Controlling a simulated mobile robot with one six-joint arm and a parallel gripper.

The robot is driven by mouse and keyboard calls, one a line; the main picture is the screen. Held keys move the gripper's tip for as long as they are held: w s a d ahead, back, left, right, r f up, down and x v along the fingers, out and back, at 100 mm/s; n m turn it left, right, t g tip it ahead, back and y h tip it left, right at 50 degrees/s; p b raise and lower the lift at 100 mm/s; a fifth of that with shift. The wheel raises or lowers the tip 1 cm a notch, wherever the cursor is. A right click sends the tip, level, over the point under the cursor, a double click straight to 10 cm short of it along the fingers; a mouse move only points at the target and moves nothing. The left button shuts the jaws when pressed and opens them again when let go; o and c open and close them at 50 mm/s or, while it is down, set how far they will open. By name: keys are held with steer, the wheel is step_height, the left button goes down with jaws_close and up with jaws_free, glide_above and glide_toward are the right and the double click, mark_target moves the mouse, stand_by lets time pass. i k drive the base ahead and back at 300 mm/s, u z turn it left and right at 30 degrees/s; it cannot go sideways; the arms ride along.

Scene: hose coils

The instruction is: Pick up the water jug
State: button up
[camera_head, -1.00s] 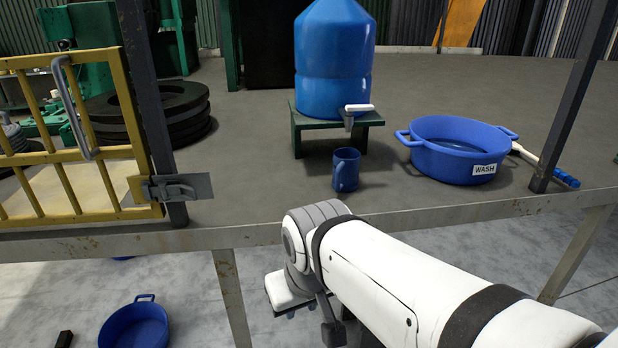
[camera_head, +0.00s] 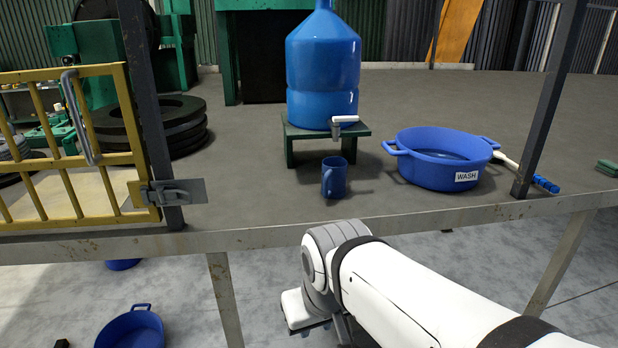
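The water jug (camera_head: 323,72) is a large, ribbed blue bottle. It stands upright on a low green stand (camera_head: 358,133) on the grey platform, at the top middle of the head view. A tap with a white lever (camera_head: 343,121) sticks out low on its front. My white arm comes in from the lower right. Its end, with what looks like my gripper (camera_head: 303,312), hangs in front of and below the platform's front edge, well apart from the jug. The fingers cannot be made out, and nothing held shows.
A blue mug (camera_head: 334,178) stands in front of the stand. A blue WASH tub (camera_head: 418,172) and a brush (camera_head: 545,184) lie to the right. Dark posts (camera_head: 548,100) and a yellow gate (camera_head: 70,215) flank the opening. A blue basin (camera_head: 130,330) sits on the floor below.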

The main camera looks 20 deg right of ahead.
mark_target(334, 169)
steer(key=i, duration=1.3)
steer(key=u, duration=0.05)
